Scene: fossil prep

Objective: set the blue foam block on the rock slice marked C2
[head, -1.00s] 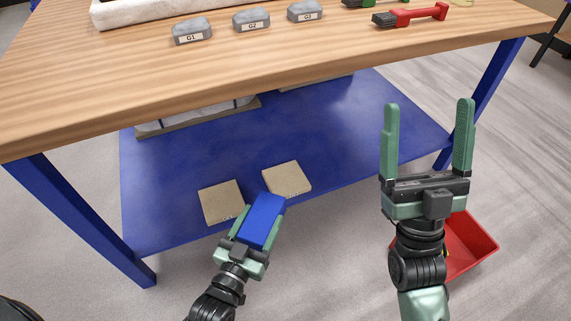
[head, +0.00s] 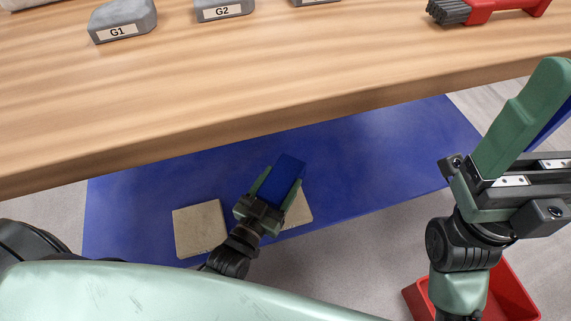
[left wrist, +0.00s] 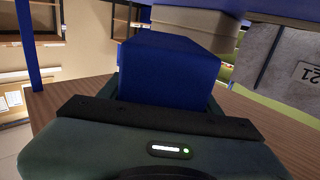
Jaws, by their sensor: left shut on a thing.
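The blue foam block (head: 284,176) is in my left gripper (head: 279,184), whose fingers are shut on it. It is over the blue lower shelf, under the table's front edge. In the left wrist view the block (left wrist: 170,62) fills the middle. A grey slab (left wrist: 270,52) with a white label stands to its right there; the label is partly cut off and I cannot read it surely. No slice clearly marked C2 shows. My right gripper (head: 545,130) is open and empty at the right, one finger outside the picture.
Two square tan slabs (head: 199,229) lie on the blue shelf (head: 390,150), one partly behind my left gripper. The wooden tabletop (head: 250,75) overhangs the shelf and hides its back. A red bin (head: 510,295) stands on the floor.

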